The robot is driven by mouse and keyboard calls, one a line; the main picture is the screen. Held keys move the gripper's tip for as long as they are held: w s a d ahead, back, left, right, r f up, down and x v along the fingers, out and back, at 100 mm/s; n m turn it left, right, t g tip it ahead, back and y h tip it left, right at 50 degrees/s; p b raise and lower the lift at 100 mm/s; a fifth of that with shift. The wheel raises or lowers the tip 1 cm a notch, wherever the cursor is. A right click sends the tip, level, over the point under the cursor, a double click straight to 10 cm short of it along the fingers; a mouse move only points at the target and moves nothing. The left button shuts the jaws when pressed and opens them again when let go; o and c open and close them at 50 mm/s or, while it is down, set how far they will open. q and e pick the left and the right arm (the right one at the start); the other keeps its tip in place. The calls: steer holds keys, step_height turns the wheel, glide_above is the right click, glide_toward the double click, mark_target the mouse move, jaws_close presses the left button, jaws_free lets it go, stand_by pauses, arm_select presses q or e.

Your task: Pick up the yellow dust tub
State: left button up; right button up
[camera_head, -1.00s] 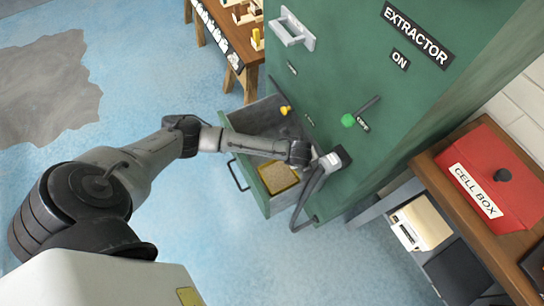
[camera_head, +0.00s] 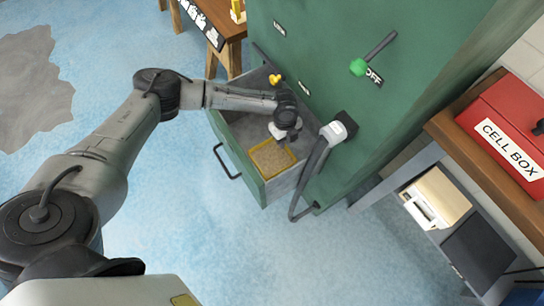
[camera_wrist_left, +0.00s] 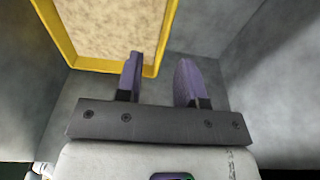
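The yellow dust tub (camera_head: 282,170) sits in the open green drawer at the base of the extractor. It has a yellow rim and holds tan dust. Its rim also shows at the top left of the left wrist view (camera_wrist_left: 102,65). My left gripper (camera_head: 287,140) is over the drawer, at the tub's far side. In the left wrist view its two purple fingers (camera_wrist_left: 158,70) are apart with nothing held between them. The left finger overlaps the tub's near rim in that view; I cannot tell whether they touch. My right gripper is out of view.
The drawer (camera_head: 232,155) has grey walls close around the tub and a dark front handle. A grey hose (camera_head: 312,175) hangs beside it on the right. The extractor (camera_head: 320,40) rises behind. A red cell box (camera_head: 490,135) stands on a bench at right.

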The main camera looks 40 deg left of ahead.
mark_target(287, 147)
arm_select(q)
steer(key=shift+d+f+b, duration=0.15)
steer(key=shift+f+b, duration=0.35)
steer(key=shift+f, duration=1.1)
steer(key=f+b, duration=0.2)
steer(key=f, duration=0.1)
steer(key=f+b, duration=0.1)
steer(key=shift+w+d+f, duration=0.15)
steer(key=shift+d+f, duration=0.05)
steer(key=shift+d, duration=0.1)
steer(key=shift+f, duration=0.35)
steer(key=shift+c, duration=0.9)
jaws_close()
steer(key=shift+r, duration=0.1)
